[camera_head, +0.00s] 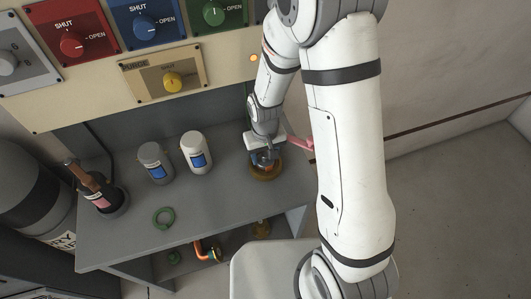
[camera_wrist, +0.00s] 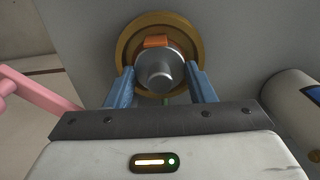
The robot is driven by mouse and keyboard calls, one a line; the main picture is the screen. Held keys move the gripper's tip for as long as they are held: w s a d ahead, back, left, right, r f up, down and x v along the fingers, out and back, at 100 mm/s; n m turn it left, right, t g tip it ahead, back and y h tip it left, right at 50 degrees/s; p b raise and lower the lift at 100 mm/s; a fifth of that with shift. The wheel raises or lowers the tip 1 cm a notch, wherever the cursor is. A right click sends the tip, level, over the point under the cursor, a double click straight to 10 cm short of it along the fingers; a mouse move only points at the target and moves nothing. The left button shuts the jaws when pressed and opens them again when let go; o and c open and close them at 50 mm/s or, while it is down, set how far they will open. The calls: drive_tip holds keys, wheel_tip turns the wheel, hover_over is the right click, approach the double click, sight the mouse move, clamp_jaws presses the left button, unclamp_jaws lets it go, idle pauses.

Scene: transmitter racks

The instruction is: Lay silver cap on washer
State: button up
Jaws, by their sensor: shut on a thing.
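The silver cap (camera_wrist: 160,73) is between the blue fingertips of my gripper (camera_wrist: 161,88) in the wrist view, and the gripper is shut on it. Behind the cap is a round brass-coloured piece (camera_wrist: 128,48), which looks like the washer. An orange block (camera_wrist: 156,41) shows at the cap's far side. In the head view my gripper (camera_head: 264,154) points down over the brass-coloured piece (camera_head: 265,176) at the right of the grey bench. I cannot tell whether the cap touches it.
A white bottle (camera_head: 196,152) and a grey jar (camera_head: 156,163) stand left of my gripper. A pink bar (camera_head: 301,144) is close on the right. A dark bottle (camera_head: 99,190) stands at the left. The control panel (camera_head: 120,95) overhangs the back.

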sight(265, 154)
drive_tip(key=o, duration=1.1)
drive_tip(key=shift+c, duration=0.2)
drive_tip(key=shift+r, duration=0.1)
wheel_tip(265, 154, up, 11)
drive_tip(key=b, duration=0.1)
drive_tip(key=s+d+r+m+t, duration=0.3)
drive_tip(key=s+d+r, duration=0.9)
drive_tip(key=s+r, duration=0.1)
drive_tip(key=shift+s+d+r, duration=0.2)
drive_tip(key=shift+d+r, duration=0.15)
drive_tip(key=shift+r, duration=0.15)
